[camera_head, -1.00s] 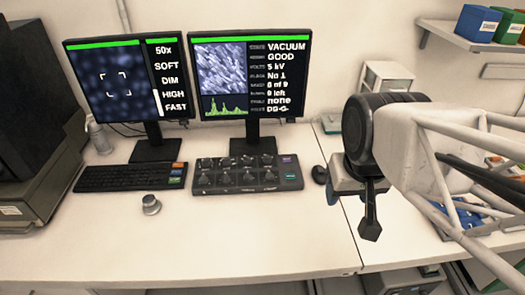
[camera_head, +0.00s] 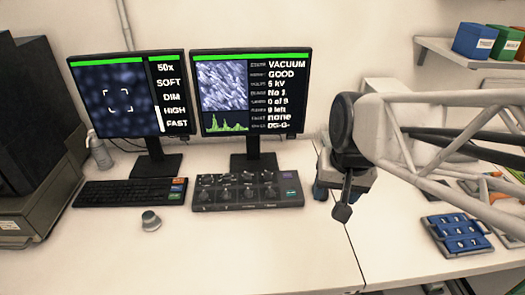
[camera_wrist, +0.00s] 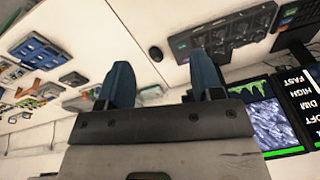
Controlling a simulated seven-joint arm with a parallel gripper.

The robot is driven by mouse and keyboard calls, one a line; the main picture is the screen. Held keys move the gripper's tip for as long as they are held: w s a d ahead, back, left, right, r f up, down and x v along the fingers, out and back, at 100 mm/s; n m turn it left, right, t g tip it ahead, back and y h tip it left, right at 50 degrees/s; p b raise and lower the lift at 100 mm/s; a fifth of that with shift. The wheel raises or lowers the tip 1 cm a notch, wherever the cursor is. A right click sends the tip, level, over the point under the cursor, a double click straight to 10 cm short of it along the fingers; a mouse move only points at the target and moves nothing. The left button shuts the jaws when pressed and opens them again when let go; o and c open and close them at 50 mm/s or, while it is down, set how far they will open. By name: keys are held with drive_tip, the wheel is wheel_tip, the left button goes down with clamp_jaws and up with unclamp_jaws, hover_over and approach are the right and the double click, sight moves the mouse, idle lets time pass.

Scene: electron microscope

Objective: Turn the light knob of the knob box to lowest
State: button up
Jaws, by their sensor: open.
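The knob box (camera_head: 247,203) is a dark panel with two rows of knobs, lying on the desk in front of the right monitor. It also shows at the upper right in the wrist view (camera_wrist: 240,47). I cannot read which knob is the light knob. The left monitor (camera_head: 124,128) reads 50x, SOFT, DIM, HIGH, FAST. My gripper (camera_head: 342,211) hangs above the desk to the right of the box, apart from it. In the wrist view its two blue fingers (camera_wrist: 165,75) are spread with nothing between them.
The right monitor (camera_head: 252,87) stands behind the box. A keyboard (camera_head: 128,193) and a small round silver knob (camera_head: 151,220) are to the left. A blue tray (camera_head: 457,235) lies at the right. The front of the desk is clear.

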drive_tip(key=w+a+f+m+g+y, duration=0.1)
drive_tip(key=w+a+f+m, duration=0.2)
drive_tip(key=w, duration=0.6)
drive_tip(key=w+f+m+g+y, duration=0.1)
drive_tip(key=w+f+m, duration=0.25)
drive_tip(key=w, duration=0.45)
drive_tip(key=m+g+y, duration=0.1)
drive_tip(key=m+y, duration=0.1)
drive_tip(key=m, duration=0.5)
approach(270, 190)
drive_tip(key=f, duration=0.1)
drive_tip(key=shift+a+f, duration=0.15)
drive_tip(key=shift+a, duration=0.2)
drive_tip(key=shift+x, duration=3.9)
drive_tip(key=shift+c, duration=0.2)
drive_tip(key=c, duration=0.9)
